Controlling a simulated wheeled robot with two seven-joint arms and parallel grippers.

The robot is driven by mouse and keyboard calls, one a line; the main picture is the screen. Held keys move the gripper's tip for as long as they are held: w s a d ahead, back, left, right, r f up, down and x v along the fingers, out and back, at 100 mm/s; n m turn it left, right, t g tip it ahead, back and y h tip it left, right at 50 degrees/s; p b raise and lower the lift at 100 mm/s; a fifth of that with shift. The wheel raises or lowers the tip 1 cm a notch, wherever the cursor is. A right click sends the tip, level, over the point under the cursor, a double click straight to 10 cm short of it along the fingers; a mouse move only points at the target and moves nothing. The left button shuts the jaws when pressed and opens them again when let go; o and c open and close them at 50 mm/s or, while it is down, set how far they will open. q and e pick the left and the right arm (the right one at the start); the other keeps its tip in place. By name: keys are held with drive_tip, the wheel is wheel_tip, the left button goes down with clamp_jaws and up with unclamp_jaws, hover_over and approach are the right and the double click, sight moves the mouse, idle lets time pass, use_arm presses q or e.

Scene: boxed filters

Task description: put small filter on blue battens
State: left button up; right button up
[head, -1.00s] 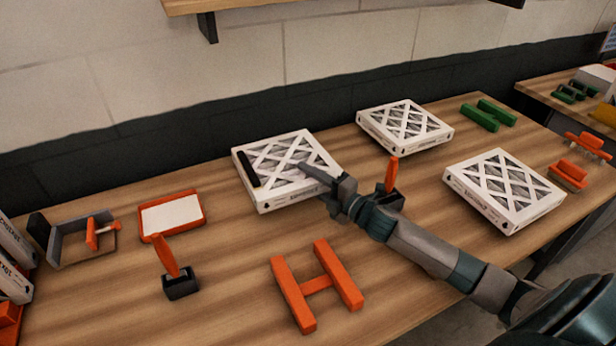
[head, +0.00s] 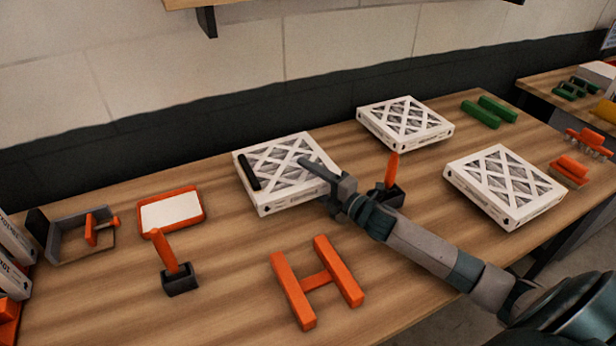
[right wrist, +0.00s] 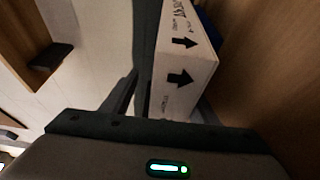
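The white boxed filter (head: 262,192) lies flat at the left of three filters, with a black bar on its left part. My right gripper (head: 318,172) is at its right edge, one finger showing over its top. In the right wrist view the filter's printed edge (right wrist: 185,75) stands between the two fingers (right wrist: 165,100), which look spread with small gaps to it. A sliver of blue (right wrist: 208,30) shows just under the filter, likely a blue batten; the rest of the battens is hidden. My left gripper is not in view.
Two more filters (head: 404,124) (head: 505,187) lie to the right. Orange battens (head: 318,281) lie in front, green ones (head: 488,112) at the back right. An orange-handled tool (head: 391,174) stands close beside my right wrist.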

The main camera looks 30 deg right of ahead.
idle(0.4)
drive_tip(key=shift+r+p, duration=0.45)
drive_tip(key=shift+r, duration=0.25)
drive_tip(key=b+v, duration=0.3)
drive_tip(key=v, duration=0.7)
drive_tip(key=shift+s+f, duration=0.15)
drive_tip(key=shift+s, duration=0.25)
drive_tip(key=shift+s+d+b, duration=0.25)
drive_tip(key=shift+s+b, duration=0.1)
drive_tip(key=shift+s, duration=0.2)
drive_tip(key=shift+s, duration=0.1)
